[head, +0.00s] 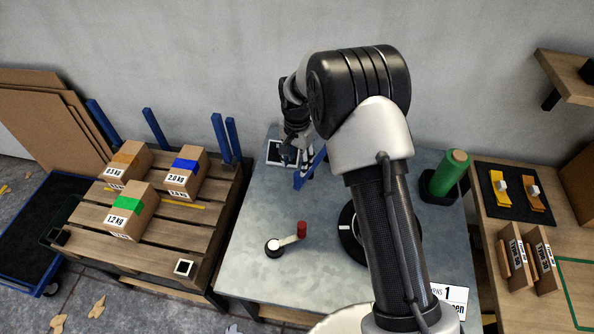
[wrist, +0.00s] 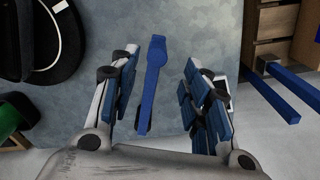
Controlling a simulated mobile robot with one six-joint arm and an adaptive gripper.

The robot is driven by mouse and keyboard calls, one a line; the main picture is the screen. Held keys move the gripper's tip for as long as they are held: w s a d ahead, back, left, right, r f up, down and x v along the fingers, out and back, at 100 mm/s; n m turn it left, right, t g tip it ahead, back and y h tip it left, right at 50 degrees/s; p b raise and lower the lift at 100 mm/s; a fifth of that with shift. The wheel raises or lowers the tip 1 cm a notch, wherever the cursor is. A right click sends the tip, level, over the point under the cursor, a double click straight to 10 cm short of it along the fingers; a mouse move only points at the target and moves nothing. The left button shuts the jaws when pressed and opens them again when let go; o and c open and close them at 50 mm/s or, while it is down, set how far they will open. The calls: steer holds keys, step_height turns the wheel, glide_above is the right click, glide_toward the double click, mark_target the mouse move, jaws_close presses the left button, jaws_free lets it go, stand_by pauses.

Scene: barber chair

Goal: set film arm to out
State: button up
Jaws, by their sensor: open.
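The film arm, a slim blue bar with a rounded end, stands on the grey metal table (head: 245,262). In the head view the blue bar (head: 311,168) shows partly, beside my gripper (head: 297,150) near the table's back. In the wrist view the blue bar (wrist: 152,82) lies between the two fingers of my gripper (wrist: 165,95), nearer the left finger. The fingers are apart, with blue pads, and hold nothing. I cannot tell whether the left finger touches the bar. My arm hides part of the table.
A black turntable (head: 347,236) is partly behind my arm. A crank with a red knob (head: 301,229) is at the front. A green film roll (head: 448,173) stands at right. A pallet with weighted boxes (head: 130,210) is at left. The table's left middle is clear.

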steer(key=shift+r, duration=2.4)
steer(key=shift+r, duration=0.1)
steer(key=s+d+r+n+t, duration=0.15)
steer(key=s+d+r, duration=0.25)
steer(key=s+r, duration=0.45)
steer(key=s+d+r+n+t, duration=0.15)
steer(key=s+d+r, duration=0.35)
steer(key=r, duration=0.7)
steer(key=s+d+n, duration=0.2)
steer(key=s, duration=0.8)
steer(key=s+d+r+n+t, duration=0.1)
steer(key=s+d+n, duration=0.1)
steer(key=s, duration=0.8)
steer(key=shift+s+d+t, duration=0.25)
steer(key=shift+t, duration=0.05)
